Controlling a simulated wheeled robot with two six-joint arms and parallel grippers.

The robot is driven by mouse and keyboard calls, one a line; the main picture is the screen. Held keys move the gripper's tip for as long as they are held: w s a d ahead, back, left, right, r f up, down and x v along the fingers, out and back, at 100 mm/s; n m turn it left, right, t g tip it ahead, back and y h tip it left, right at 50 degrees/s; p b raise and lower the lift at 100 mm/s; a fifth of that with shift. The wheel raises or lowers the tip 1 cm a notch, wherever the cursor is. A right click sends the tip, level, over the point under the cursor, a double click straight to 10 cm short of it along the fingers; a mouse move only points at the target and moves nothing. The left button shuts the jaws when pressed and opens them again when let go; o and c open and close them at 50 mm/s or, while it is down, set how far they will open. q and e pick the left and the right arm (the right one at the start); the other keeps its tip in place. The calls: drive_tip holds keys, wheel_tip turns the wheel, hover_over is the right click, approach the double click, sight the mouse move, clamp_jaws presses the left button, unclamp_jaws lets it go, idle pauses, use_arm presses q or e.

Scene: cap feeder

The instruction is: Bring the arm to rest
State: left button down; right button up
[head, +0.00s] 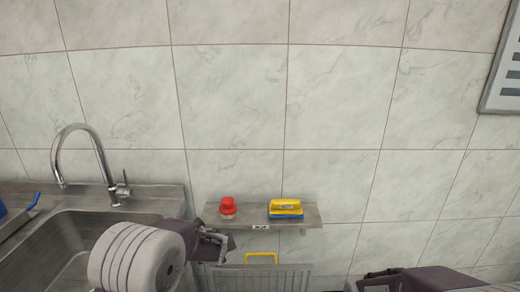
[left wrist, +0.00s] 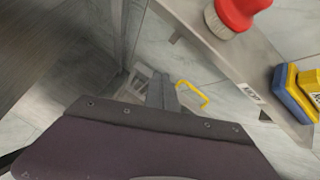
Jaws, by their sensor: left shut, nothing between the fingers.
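My left arm comes in from the lower left in the head view. Its gripper (head: 222,240) is shut and empty, just below and in front of the left end of the wall shelf. In the left wrist view the closed fingers (left wrist: 161,92) show at the centre, apart from the shelf and the things on it. My right arm shows only in part at the bottom right of the head view; its gripper (head: 372,283) is mostly cut off by the frame edge, so its jaws cannot be read.
A narrow shelf (head: 247,217) holds a red-topped brush (head: 228,206) and a yellow and blue sponge (head: 286,209). A grey ribbed panel (head: 285,280) with a yellow handle (head: 261,255) is below. A steel sink (head: 165,199) with a tap (head: 104,165) is at the left.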

use_arm(q)
drive_tip(key=s+a+r+n+g+y, duration=0.1)
drive_tip(key=s+a+r+n+g, duration=0.1)
drive_tip(key=s+a+n, duration=0.7)
drive_tip(key=s+d+f+n+g+h, duration=0.1)
drive_tip(key=s+d+f+n+g, duration=0.2)
drive_tip(key=s+n, duration=0.7)
drive_tip(key=s+d+f+n+g+h, duration=0.2)
drive_tip(key=s+n, duration=0.7)
drive_tip(key=n, duration=0.2)
wheel_tip(320, 180, up, 12)
drive_tip(key=p, duration=1.2)
drive_tip(key=shift+r+n, duration=0.2)
drive_tip(key=shift+n, duration=0.2)
drive_tip(key=shift+w, duration=0.1)
